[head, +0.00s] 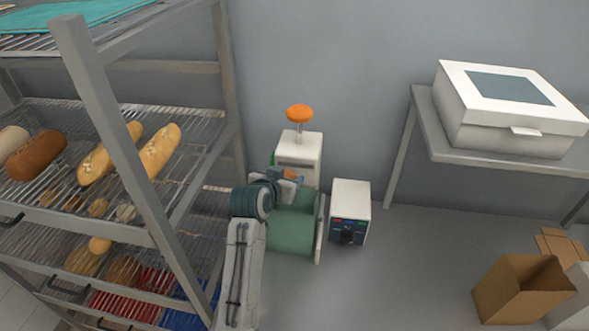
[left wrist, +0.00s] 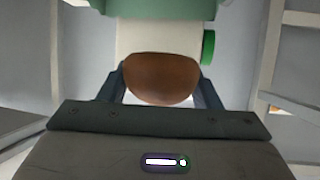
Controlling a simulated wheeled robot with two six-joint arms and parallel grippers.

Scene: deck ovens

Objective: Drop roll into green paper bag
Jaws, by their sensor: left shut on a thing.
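My left gripper (head: 291,176) is shut on a brown roll. The rounded roll (left wrist: 160,78) sits between the two fingers of my left gripper (left wrist: 162,92) in the left wrist view. In the head view only a small orange-brown part of the roll (head: 290,173) shows at the fingertips. The gripper holds it up in the air, right of the rack. I cannot make out a green paper bag in either view. My right gripper is not in view.
A metal rack (head: 92,110) with several breads on its shelves stands at the left, close to my left arm. A white box (head: 500,110) stands on a grey table (head: 428,135) at the right. An open brown container (head: 500,290) is at the lower right.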

